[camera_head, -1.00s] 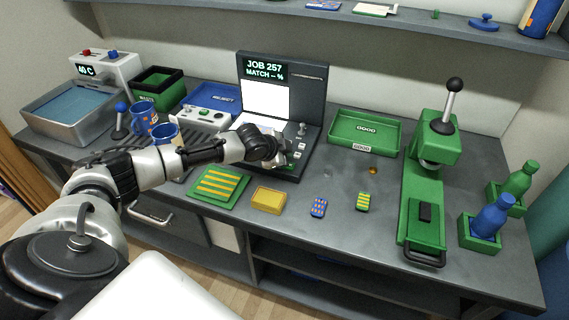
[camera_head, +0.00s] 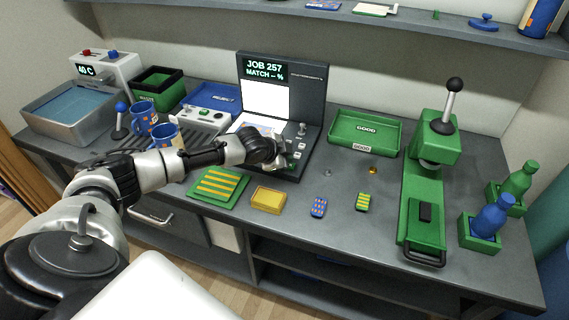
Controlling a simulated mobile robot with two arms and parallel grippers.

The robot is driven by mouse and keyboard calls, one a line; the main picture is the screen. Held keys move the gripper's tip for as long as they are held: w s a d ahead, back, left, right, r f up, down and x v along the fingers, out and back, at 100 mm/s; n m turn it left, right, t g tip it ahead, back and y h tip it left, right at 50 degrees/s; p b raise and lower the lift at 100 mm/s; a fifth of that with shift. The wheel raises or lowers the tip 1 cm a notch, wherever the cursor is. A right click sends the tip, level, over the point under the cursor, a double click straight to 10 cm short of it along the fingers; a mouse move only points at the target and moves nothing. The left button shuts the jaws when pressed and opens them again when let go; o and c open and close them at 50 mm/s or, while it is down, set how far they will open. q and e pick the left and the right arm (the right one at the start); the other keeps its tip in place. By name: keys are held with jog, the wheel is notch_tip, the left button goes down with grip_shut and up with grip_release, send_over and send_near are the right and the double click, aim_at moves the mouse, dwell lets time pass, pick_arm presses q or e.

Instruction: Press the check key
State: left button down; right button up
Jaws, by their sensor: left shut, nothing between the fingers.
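The check station (camera_head: 310,95) is a dark upright panel whose screen (camera_head: 265,70) reads "JOB 257, MATCH -- %", with a bright white area below. Its base carries a small lever (camera_head: 302,129) and a few small pale keys (camera_head: 299,147) on the right side. My left gripper (camera_head: 284,163) is over the front of this base, shut and empty, close to the keys. The arm hides part of the base, and I cannot tell whether the fingertips touch a key. My right gripper is not in view.
A green GOOD tray (camera_head: 338,127) and a green press (camera_head: 425,180) stand to the right. Two mugs (camera_head: 165,136), a blue REJECT tray (camera_head: 212,95) and a water bath (camera_head: 70,108) are left.

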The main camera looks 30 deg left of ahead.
pick_arm(q)
jog(key=shift+f, duration=0.5)
dwell(0.5)
jog(key=shift+r, duration=0.15)
jog(key=shift+r+p, duration=0.75)
jog(key=shift+p, duration=0.05)
notch_tip(320, 180, up, 5)
jog(key=p, duration=0.5)
dwell(0.5)
